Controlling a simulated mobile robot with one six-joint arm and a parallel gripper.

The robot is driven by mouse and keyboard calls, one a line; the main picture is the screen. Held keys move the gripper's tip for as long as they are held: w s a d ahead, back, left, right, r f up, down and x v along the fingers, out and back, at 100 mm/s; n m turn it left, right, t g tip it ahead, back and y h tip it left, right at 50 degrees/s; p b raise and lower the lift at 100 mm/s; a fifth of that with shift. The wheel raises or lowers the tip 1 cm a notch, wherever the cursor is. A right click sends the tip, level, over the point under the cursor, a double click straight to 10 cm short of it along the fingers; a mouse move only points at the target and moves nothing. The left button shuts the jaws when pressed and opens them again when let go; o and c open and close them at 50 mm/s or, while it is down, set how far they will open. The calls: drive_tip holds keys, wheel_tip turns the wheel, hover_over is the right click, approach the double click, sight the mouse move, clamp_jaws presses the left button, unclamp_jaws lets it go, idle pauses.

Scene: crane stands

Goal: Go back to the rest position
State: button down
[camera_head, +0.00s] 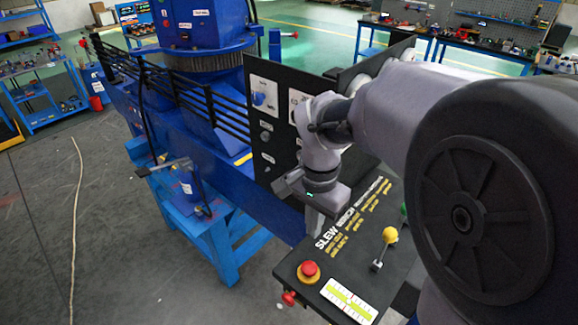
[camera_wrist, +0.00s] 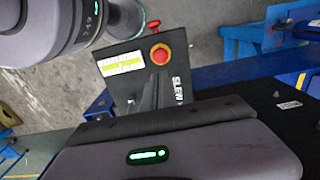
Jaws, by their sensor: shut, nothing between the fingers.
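My gripper (camera_head: 314,218) hangs at the end of my bent arm, in front of the upright black panel and above the slew control box (camera_head: 330,262). In the wrist view its dark fingers (camera_wrist: 152,92) are together, with nothing held between them. The control box has a red emergency button (camera_head: 308,269), a yellow-knobbed lever (camera_head: 390,235) and a green-and-white scale label (camera_head: 349,299). The red button also shows in the wrist view (camera_wrist: 160,54). My arm hides the right part of the box, including most of a green knob (camera_head: 403,209).
The upright black panel (camera_head: 262,135) with switches stands close behind my gripper. The blue crane stand (camera_head: 190,90) with black rails fills the centre left. A blue trestle (camera_head: 222,240) stands below it. Grey floor (camera_head: 100,240) is open at left. Workbenches (camera_head: 480,45) stand far back.

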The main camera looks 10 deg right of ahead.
drive_tip(key=shift+f, duration=0.1)
drive_tip(key=s+a+f+n+t+b, duration=0.1)
drive_tip(key=s+f+n+t+b, duration=0.1)
drive_tip(key=s+f+b, duration=0.2)
drive_tip(key=s+a+f+n+t+y+b, duration=0.1)
drive_tip(key=s+f+b, duration=0.4)
drive_tip(key=f+b, duration=0.6)
drive_tip(key=s+a+f+n+t+y+b, duration=0.1)
drive_tip(key=f+b, duration=0.6)
drive_tip(key=b, duration=0.8)
drive_tip(key=s+a+n+t, duration=0.1)
drive_tip(key=s+n, duration=0.1)
drive_tip(key=s, duration=0.1)
drive_tip(key=shift+s+a+f+t, duration=0.2)
drive_tip(key=shift+s+a+t, duration=0.05)
drive_tip(key=shift+s+t, duration=0.15)
